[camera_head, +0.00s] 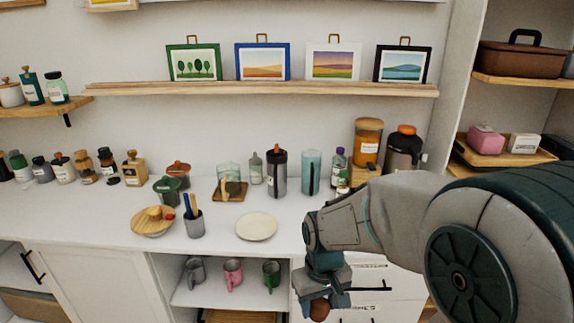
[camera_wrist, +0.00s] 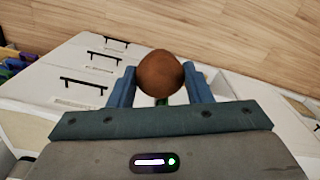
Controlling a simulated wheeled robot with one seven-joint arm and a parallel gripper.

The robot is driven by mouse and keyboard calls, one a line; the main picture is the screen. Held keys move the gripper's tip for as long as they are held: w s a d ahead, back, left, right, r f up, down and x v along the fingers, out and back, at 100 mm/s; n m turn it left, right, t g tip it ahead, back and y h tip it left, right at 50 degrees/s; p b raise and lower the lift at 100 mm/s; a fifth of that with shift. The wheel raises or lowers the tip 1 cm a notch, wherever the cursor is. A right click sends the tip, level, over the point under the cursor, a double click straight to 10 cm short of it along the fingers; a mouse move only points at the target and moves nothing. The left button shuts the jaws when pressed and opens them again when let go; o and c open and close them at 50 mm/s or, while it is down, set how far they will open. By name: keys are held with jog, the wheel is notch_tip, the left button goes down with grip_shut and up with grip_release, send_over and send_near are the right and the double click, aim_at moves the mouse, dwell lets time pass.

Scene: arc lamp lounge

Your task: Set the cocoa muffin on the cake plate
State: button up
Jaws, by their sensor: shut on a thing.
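The cocoa muffin (camera_wrist: 160,75) is a round brown thing held between the two blue fingers of my gripper (camera_wrist: 160,90) in the wrist view. In the head view the muffin (camera_head: 320,310) shows at the bottom edge, under my gripper (camera_head: 322,292), in front of the drawers. My gripper is shut on it, below the level of the counter top. A round cream plate (camera_head: 256,227), likely the cake plate, lies empty on the white counter, to the left of and beyond my gripper.
Mugs (camera_head: 233,273) sit on the open shelf below.

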jog(key=w+d+f+m, duration=0.2)
jog(key=w+d+f, duration=0.2)
jog(key=w+f, duration=0.2)
jog(key=w+d+f+m, duration=0.1)
jog(key=w+d+f, duration=0.3)
jog(key=f, duration=0.5)
jog(key=shift+w+f+m, duration=0.15)
jog(key=shift+w+m, duration=0.25)
jog(key=shift+w, duration=0.5)
jog(key=shift+s+d, duration=0.1)
